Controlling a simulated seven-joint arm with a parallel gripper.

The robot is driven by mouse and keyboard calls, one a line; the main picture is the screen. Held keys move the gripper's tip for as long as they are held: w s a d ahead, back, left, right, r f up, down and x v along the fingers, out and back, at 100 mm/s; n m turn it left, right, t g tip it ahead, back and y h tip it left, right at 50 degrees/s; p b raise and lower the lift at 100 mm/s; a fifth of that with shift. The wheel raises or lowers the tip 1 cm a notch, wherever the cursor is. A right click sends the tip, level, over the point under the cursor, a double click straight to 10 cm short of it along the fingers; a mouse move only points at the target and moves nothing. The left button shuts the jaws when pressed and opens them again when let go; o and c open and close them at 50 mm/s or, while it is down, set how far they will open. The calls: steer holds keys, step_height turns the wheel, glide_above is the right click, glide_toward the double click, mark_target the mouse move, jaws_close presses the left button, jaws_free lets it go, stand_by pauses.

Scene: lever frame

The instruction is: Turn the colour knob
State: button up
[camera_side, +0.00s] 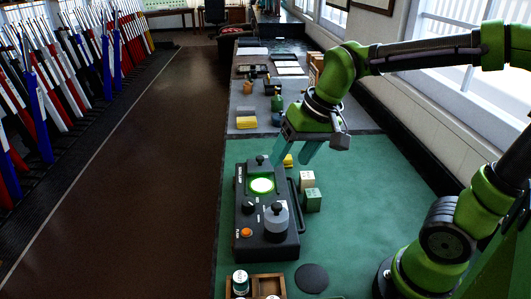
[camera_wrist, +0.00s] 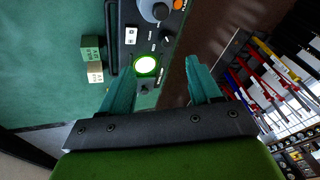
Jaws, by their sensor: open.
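A black control box (camera_side: 241,190) lies on the green table mat; it also shows in the wrist view (camera_wrist: 130,15). It carries a lit green lamp (camera_side: 261,185), a black knob (camera_side: 249,208), a large grey knob (camera_side: 276,218), an orange button (camera_side: 247,232) and a small black knob (camera_side: 260,160) at its far end. The labels are too small to read, so I cannot tell which is the colour knob. My gripper (camera_side: 291,162) is open and empty, above the box's far right side. In the wrist view its teal fingers (camera_wrist: 161,60) are apart, with the lamp between them.
A wooden tray (camera_side: 266,287) and dark disc (camera_side: 312,278) lie in front. The mat is clear at right.

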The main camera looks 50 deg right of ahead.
mark_target(249, 201)
steer(key=w+a+m+g+h, duration=0.15)
steer(key=w+m+g, duration=0.25)
steer(key=w+m, duration=0.5)
steer(key=shift+n, duration=0.7)
steer(key=f, duration=0.5)
steer(key=w+f, duration=0.1)
steer(key=f, duration=1)
steer(key=shift+w+a+f, duration=0.35)
steer(key=shift+f, duration=0.05)
steer(key=shift+c, duration=0.2)
steer(key=c, duration=1)
